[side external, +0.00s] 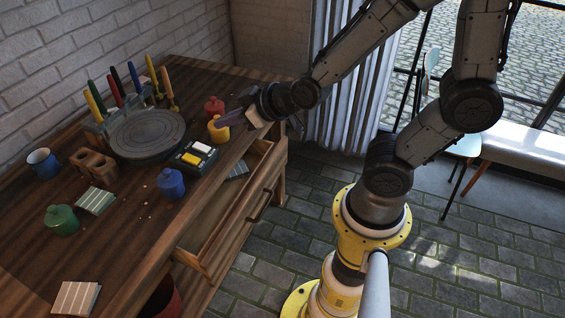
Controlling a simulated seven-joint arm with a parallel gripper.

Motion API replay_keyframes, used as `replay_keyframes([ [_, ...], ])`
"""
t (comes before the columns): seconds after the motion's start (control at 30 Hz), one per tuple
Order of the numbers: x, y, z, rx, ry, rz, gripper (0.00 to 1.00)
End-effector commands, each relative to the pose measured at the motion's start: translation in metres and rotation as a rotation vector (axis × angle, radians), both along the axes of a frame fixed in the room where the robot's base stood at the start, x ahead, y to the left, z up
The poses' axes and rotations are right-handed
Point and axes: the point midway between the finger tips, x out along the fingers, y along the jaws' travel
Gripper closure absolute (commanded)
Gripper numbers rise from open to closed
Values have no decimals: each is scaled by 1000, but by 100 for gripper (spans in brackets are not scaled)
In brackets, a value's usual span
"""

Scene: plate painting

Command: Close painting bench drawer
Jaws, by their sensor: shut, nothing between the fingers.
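The wooden painting bench (120,245) stands at the left. Its drawer (243,212) is pulled out on the side facing my base, with a dark handle (257,208) on its front. A small striped tile (238,170) lies inside the drawer; the rest of the inside is partly hidden by the bench top. My gripper (234,119) is shut and empty, above the far right part of the bench top, near the yellow pot. It is beyond the drawer, not touching its front. The fingertips are small and partly hard to make out.
On the bench are a round grey plate stand (147,135), a yellow pot (218,130), a red pot (214,107), a blue pot (171,184), a green pot (62,221), a paint box (194,156) and upright brushes (132,78). The floor before the drawer is clear.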

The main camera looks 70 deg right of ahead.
Motion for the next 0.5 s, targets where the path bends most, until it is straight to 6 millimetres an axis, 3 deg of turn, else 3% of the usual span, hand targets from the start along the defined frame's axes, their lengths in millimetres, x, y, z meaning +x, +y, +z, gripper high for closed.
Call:
replay_keyframes([
  [0.13,8,-39,-35,222,-14,-267,100],
  [0.27,3,-79,-73,429,-34,-515,100],
  [0.37,-14,-112,-113,595,-46,-728,100],
  [0.5,-60,-150,-174,746,-24,-997,100],
])
